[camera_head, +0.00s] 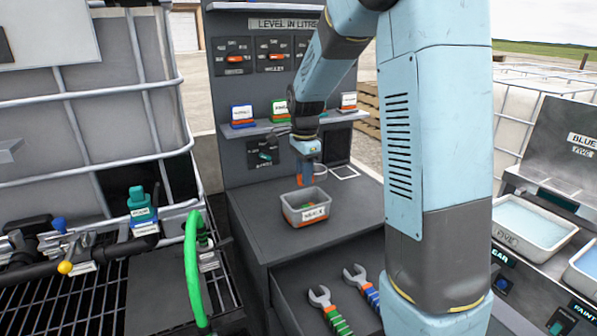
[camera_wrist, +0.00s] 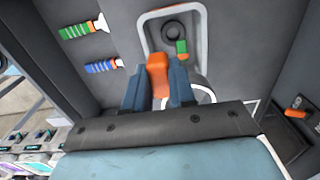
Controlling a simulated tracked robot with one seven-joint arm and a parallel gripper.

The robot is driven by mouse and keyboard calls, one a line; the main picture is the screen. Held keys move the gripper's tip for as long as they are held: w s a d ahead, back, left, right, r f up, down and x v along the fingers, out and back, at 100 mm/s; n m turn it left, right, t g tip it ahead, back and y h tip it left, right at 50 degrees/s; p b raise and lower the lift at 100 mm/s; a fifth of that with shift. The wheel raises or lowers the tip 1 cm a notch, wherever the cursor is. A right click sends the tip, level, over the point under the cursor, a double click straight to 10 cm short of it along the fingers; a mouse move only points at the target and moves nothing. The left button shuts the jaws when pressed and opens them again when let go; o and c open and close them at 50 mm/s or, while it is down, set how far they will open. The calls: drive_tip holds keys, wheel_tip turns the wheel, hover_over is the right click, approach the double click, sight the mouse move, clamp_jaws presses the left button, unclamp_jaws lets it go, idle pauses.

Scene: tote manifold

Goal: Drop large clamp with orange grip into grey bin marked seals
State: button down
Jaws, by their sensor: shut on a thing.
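My gripper (camera_head: 306,172) is shut on the large clamp, whose orange grip (camera_wrist: 157,72) sits between the two blue fingers in the wrist view. A pale curved part of the clamp (camera_wrist: 177,97) shows beside the right finger. The clamp hangs down in the head view, its orange part (camera_head: 306,181) just above the grey bin (camera_head: 288,216). The bin stands on the grey cabinet top, with a white label too small to read surely. In the wrist view, the bin's pale rim (camera_wrist: 204,40) lies beyond the fingers, with a black ring and a green-and-orange item inside.
An open drawer (camera_head: 290,292) in front holds a green-handled wrench (camera_head: 335,315) and a blue-handled wrench (camera_head: 365,288). A back panel with a shelf (camera_head: 262,130) of small labelled items rises behind the bin. The cabinet top (camera_head: 345,225) right of the bin is clear.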

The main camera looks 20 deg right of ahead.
sight(300, 185)
drive_tip(key=shift+a, duration=0.7)
drive_tip(key=shift+s+f, duration=0.1)
drive_tip(key=shift+f, duration=0.05)
drive_tip(key=shift+f, duration=2.3)
drive_tip(key=c, duration=0.9)
unclamp_jaws()
drive_tip(key=shift+o, duration=0.2)
